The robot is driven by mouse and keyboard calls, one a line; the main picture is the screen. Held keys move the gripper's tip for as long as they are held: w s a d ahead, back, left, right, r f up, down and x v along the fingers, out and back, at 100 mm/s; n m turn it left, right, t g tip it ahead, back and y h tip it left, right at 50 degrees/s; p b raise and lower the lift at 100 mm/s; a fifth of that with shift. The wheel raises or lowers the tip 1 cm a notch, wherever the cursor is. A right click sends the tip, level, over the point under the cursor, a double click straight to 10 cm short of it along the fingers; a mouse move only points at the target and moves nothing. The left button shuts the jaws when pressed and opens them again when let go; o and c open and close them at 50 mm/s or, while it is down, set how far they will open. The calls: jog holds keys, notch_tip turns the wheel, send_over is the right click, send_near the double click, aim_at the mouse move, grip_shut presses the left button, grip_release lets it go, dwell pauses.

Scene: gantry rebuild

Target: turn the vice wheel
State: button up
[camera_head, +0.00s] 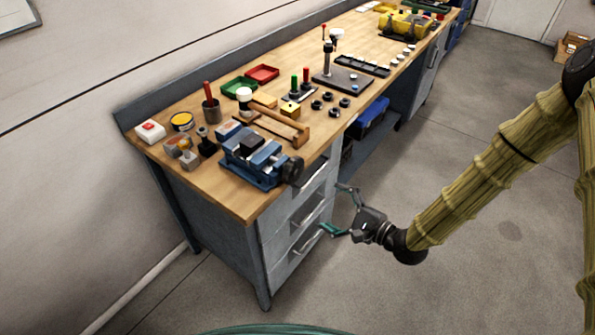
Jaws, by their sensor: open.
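The blue vice (252,160) sits on the near end of the wooden workbench, close to its front edge. A dark block lies between or on its jaws; I cannot tell which. Its black wheel (293,170) faces the front edge, at the vice's right end. My gripper (336,208) is open and empty in front of the bench drawers. It is below and to the right of the wheel, apart from it, with its fingers pointing left toward the drawers.
The workbench (235,202) has grey drawers (305,212) under the vice. A wooden frame (280,127), black round parts (328,97) and a stand (327,60) are behind the vice. A white box with a red button (150,132) is at left. The floor (480,230) at right is clear.

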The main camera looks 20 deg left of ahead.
jog(key=y, duration=0.2)
send_near(297, 172)
jog(key=shift+m+g, duration=0.3)
jog(key=shift+m, duration=0.1)
jog(key=p+x, duration=0.4)
jog(key=x, duration=0.6)
jog(key=shift+w, duration=0.2)
jog(key=c, duration=1)
